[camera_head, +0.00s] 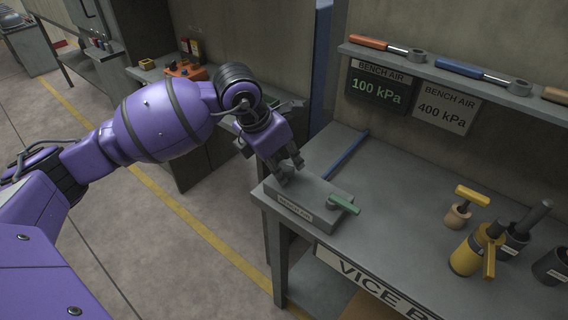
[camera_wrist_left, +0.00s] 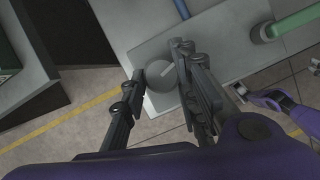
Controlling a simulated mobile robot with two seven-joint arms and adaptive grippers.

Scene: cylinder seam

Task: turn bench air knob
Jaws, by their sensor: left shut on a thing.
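A grey box labelled BENCH AIR (camera_head: 300,206) lies on the bench's left end, with a green lever (camera_head: 343,203) at its right; the lever also shows in the wrist view (camera_wrist_left: 290,23). A round grey knob (camera_wrist_left: 161,75) with a white mark is on top of the box's left end. My left gripper (camera_head: 289,172) reaches down over that end. In the wrist view its fingers (camera_wrist_left: 160,68) stand on both sides of the knob, shut on it. The knob is hidden behind the fingers in the head view. What seems part of my right arm shows small in the wrist view.
Signs on the back wall read BENCH AIR 100 kPa (camera_head: 380,87), dark, and 400 kPa (camera_head: 445,107), light. A shelf (camera_head: 440,66) with tools runs above. A yellow-handled tool (camera_head: 469,204) and several cylinders stand at right. A blue bar (camera_head: 345,155) lies behind the box.

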